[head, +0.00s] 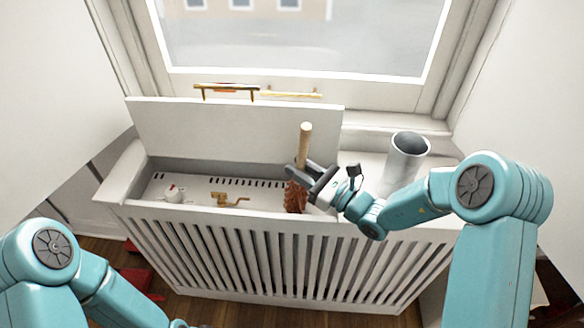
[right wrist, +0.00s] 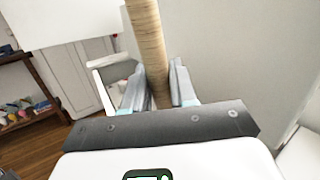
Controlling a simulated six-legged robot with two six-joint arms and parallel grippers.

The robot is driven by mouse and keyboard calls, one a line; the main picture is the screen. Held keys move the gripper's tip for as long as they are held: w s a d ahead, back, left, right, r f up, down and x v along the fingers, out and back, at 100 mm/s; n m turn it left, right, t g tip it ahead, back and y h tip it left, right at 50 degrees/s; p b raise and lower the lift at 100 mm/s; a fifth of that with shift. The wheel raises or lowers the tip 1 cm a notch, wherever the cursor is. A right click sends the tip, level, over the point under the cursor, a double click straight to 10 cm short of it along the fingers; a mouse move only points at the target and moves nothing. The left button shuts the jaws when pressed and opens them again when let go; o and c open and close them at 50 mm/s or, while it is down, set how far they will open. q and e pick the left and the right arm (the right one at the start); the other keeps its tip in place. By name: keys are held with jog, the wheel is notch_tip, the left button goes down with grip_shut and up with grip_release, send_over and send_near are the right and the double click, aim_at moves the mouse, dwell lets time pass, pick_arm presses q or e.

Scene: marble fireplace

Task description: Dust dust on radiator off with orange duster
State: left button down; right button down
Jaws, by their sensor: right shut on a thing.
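The orange duster (head: 296,196) is upright in the head view, with its wooden handle (head: 304,140) pointing up and its orange-brown head down inside the open top of the radiator cover. My right gripper (head: 301,172) is shut on the handle. The handle also shows between the fingers in the right wrist view (right wrist: 150,45). The white slatted radiator cover (head: 250,250) stands under the window, its lid (head: 230,130) raised at the back. I cannot make out dust on the radiator. My left arm is at the lower left; its gripper is not clearly visible.
A grey-white cylinder vase (head: 405,160) stands on the cover's right end, close to my right arm. A white valve (head: 174,193) and a brass fitting (head: 229,199) sit inside the opening. Red objects (head: 137,278) lie on the wooden floor at left.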

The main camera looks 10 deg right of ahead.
jog(key=s+d, duration=0.1)
jog(key=d, duration=0.5)
jog(key=shift+s, duration=0.35)
dwell(0.3)
notch_tip(320, 180, up, 17)
jog(key=p, duration=1.2)
jog(key=shift+s, duration=0.1)
dwell(0.7)
